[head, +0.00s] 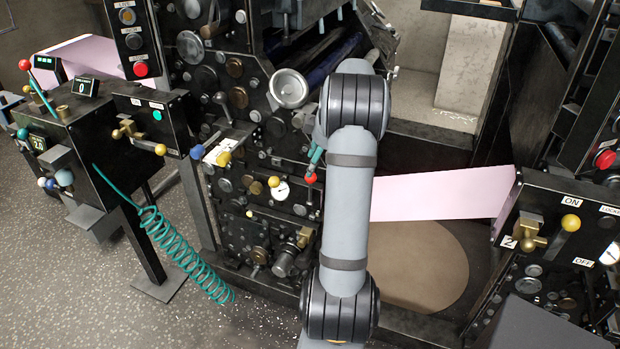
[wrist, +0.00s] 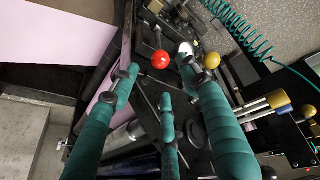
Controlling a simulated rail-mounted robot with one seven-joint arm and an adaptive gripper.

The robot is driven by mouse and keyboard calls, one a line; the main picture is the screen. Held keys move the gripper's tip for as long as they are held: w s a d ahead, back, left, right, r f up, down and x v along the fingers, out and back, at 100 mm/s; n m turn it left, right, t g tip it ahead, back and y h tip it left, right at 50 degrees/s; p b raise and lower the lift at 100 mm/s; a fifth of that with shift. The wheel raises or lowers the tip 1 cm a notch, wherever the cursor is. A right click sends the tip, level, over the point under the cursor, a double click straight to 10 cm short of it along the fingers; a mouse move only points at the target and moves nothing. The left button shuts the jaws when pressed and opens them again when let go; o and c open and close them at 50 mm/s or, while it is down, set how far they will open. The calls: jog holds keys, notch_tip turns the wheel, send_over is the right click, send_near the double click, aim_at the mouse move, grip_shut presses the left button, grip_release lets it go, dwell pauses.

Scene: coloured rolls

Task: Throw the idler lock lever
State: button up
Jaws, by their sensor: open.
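My gripper (head: 316,160) is mostly hidden behind my grey arm in the head view; teal fingers show beside the arm. In the wrist view my gripper (wrist: 160,78) has its teal fingers spread with nothing between them. A red ball knob (wrist: 161,60) lies just ahead of the fingertips, roughly between them. The red knob (head: 311,177) sits just below the fingers in the head view; contact cannot be told. No readable label marks an idler lock lever. A yellow-knobbed lever (head: 571,222) stands on the right panel beside ON, OFF and a partly cut-off LOCKE label.
A pressure gauge (head: 282,190) and a yellow knob (head: 273,181) sit left of my gripper. Dark press frames crowd both sides. A pink web (head: 430,196) runs right of my arm. A coiled teal hose (head: 175,245) hangs at left above open floor.

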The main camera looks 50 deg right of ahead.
aim_at(311, 189)
jog(key=x, duration=0.9)
jog(key=shift+w+f, duration=0.15)
jog(key=c, duration=1.1)
grip_shut()
